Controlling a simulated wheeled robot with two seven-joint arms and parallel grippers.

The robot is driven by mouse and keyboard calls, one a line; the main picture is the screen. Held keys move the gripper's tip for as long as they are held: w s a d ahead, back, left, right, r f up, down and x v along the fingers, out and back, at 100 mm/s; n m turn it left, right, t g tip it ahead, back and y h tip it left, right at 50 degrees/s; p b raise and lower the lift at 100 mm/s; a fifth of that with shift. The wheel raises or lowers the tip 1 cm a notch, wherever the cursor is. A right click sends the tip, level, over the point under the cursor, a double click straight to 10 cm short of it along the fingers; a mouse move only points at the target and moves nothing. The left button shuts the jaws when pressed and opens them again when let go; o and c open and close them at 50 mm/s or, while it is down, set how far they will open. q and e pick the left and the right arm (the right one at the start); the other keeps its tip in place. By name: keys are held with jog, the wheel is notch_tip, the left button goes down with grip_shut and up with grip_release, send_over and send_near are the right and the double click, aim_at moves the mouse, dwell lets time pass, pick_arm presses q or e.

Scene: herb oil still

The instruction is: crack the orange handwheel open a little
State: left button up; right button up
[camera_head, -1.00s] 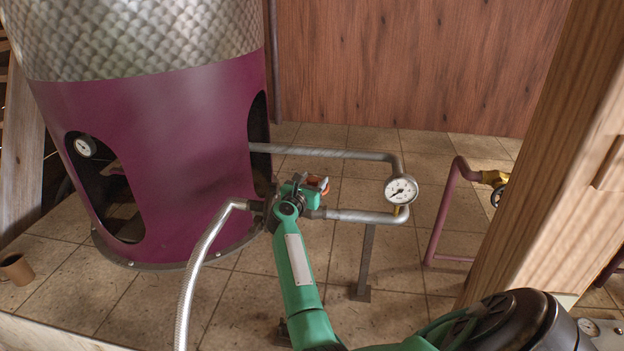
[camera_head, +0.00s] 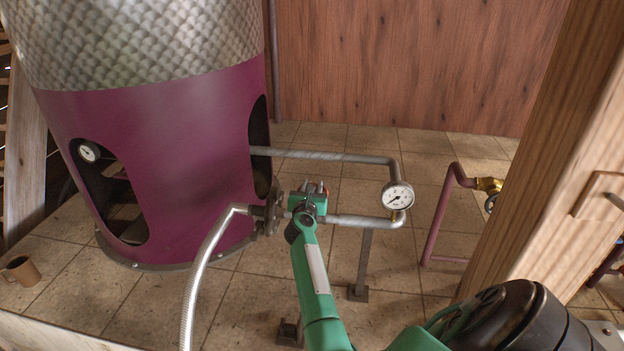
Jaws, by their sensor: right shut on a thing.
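The orange handwheel (camera_head: 322,188) is mostly hidden behind my right gripper (camera_head: 312,190); only small orange-red bits show at the gripper's top. The wheel sits on the grey pipe line, between the flanged fitting (camera_head: 267,212) on the left and the pipe with the gauge on the right. My right arm, green, reaches up from the lower right, and its gripper is shut on the handwheel. The fingertips are small and partly hidden, so the exact hold on the rim is unclear. My left gripper is not in view.
A pressure gauge (camera_head: 397,196) stands on the pipe right of the gripper. A braided hose (camera_head: 205,262) bends down from the fitting. The purple still (camera_head: 185,160) fills the left. A wooden post (camera_head: 540,160) stands close at right. A brown mug (camera_head: 20,270) sits far left.

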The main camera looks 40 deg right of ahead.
jog(key=n+t+y+p, duration=0.1)
jog(key=p, duration=0.1)
jog(key=n+t+y+p, duration=0.1)
jog(key=y+p, duration=0.1)
jog(key=n+t+y+p, duration=0.1)
jog(key=n+t+p, duration=0.1)
jog(key=shift+s+d+r+y, duration=0.1)
jog(key=shift+r+y, duration=0.15)
jog(key=shift+y, duration=0.05)
jog(key=shift+f+n+t+y+p, duration=0.15)
jog(key=shift+n+t+y+p, duration=0.55)
jog(key=shift+y+p, duration=0.25)
jog(key=shift+f+n+t+y, duration=0.1)
jog(key=shift+n+t+y, duration=0.3)
jog(key=shift+n+y, duration=0.65)
jog(key=shift+y, duration=0.5)
jog(key=o, duration=0.9)
jog(key=shift+o, duration=0.2)
jog(key=shift+p, duration=0.3)
